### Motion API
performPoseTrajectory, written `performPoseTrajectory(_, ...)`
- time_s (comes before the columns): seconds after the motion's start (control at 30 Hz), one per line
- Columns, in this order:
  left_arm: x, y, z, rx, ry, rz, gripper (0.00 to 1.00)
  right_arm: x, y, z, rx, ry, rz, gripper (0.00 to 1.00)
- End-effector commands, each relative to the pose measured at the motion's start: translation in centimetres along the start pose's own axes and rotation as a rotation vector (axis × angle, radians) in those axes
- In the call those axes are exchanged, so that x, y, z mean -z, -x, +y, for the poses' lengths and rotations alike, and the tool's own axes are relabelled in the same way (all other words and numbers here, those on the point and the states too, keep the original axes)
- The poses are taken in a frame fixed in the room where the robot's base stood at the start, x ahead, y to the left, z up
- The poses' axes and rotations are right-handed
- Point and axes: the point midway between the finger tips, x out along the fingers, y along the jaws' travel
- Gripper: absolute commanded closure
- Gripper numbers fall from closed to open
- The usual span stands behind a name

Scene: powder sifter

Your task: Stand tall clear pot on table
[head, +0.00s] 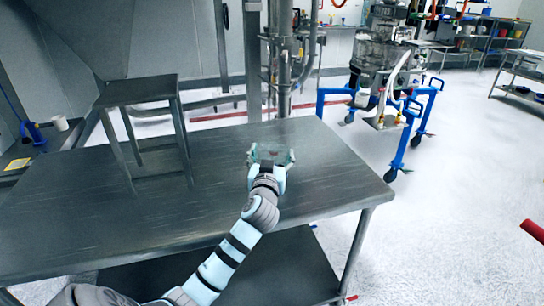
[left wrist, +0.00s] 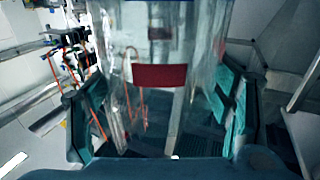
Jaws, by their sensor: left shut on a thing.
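My left gripper (head: 271,156) is over the steel table (head: 110,205), toward its far right part. It is shut on the tall clear pot (left wrist: 160,45), which fills the middle of the left wrist view between the teal fingers. The pot is see-through with a red label on its near side, and it looks roughly upright in that view. In the head view the pot hardly shows between the fingers. I cannot tell whether its base touches the table. My right gripper is not in view.
A small steel stand (head: 140,92) is on the left of the table. A white cup (head: 60,122) and a blue item (head: 32,131) are farther left. A blue-framed wheeled machine (head: 408,130) stands beyond the table's right end. The tabletop around my gripper is clear.

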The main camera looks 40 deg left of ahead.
Motion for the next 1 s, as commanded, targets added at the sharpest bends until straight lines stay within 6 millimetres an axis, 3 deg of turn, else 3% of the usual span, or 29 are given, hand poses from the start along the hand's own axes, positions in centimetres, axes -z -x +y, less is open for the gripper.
performPoseTrajectory(0.03,-0.1,0.0,0.0,0.000,0.000,0.002,0.82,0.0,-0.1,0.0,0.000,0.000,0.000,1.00)
performPoseTrajectory(0.07,-0.1,0.0,0.0,0.000,0.000,0.000,0.22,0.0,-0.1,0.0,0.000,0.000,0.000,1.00)
performPoseTrajectory(0.17,0.0,0.0,0.0,0.000,0.000,0.000,0.07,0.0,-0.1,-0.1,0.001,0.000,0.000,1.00)
performPoseTrajectory(0.57,0.1,0.3,0.0,0.000,-0.001,0.000,0.07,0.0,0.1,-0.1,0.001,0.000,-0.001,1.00)
performPoseTrajectory(0.67,0.1,1.7,0.1,-0.001,-0.002,0.000,0.07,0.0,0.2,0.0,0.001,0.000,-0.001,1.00)
performPoseTrajectory(1.0,0.0,10.3,0.1,-0.001,0.003,-0.003,0.07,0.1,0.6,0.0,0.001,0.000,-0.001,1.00)
